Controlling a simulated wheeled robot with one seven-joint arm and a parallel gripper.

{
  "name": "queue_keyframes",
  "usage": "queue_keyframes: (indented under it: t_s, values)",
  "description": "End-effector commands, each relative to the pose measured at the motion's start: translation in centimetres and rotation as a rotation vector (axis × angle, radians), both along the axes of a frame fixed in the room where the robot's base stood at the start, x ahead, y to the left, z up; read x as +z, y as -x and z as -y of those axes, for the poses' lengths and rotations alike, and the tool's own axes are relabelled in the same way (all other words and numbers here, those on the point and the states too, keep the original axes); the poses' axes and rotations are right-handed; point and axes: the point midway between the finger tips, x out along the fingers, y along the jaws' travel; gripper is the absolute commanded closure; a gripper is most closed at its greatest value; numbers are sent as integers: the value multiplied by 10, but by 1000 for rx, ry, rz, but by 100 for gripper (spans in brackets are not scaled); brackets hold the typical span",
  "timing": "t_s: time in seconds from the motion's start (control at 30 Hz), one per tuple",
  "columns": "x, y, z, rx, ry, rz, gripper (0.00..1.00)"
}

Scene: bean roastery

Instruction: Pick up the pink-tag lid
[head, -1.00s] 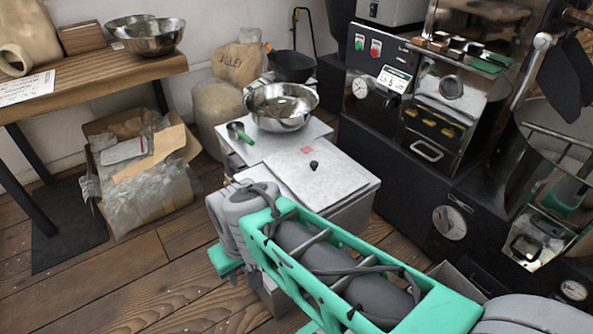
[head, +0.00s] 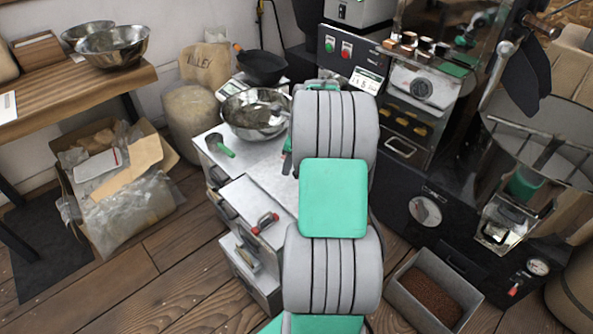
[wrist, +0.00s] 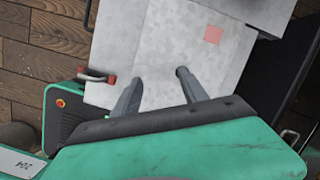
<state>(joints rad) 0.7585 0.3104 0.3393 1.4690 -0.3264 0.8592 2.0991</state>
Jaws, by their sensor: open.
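The pink-tag lid (wrist: 185,40) is a pale grey, flat panel in the wrist view, with a small pink square tag (wrist: 213,34) near its upper right. My gripper (wrist: 160,78) is open, its two grey fingers apart and pointing over the lower part of the lid. I see nothing held between them. A small dark shape at the right fingertip may be the lid's knob, but I cannot tell. I cannot tell whether the fingers touch the lid. In the head view my arm hides the tag, the knob and my fingers.
A steel bowl (head: 252,116) and a green-handled scoop (head: 219,146) sit on the cabinet top. The black roasting machine (head: 425,190) stands close on the right, with a bean-filled tray (head: 398,297) on the floor.

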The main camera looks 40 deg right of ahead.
Motion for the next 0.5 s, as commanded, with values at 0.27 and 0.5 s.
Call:
queue_keyframes:
  t_s: [0.27, 0.5]
  values:
    - [-29, 3, 49, -319, -85, -1, 49]
    - [-59, -9, 47, -316, -84, -1, 49]
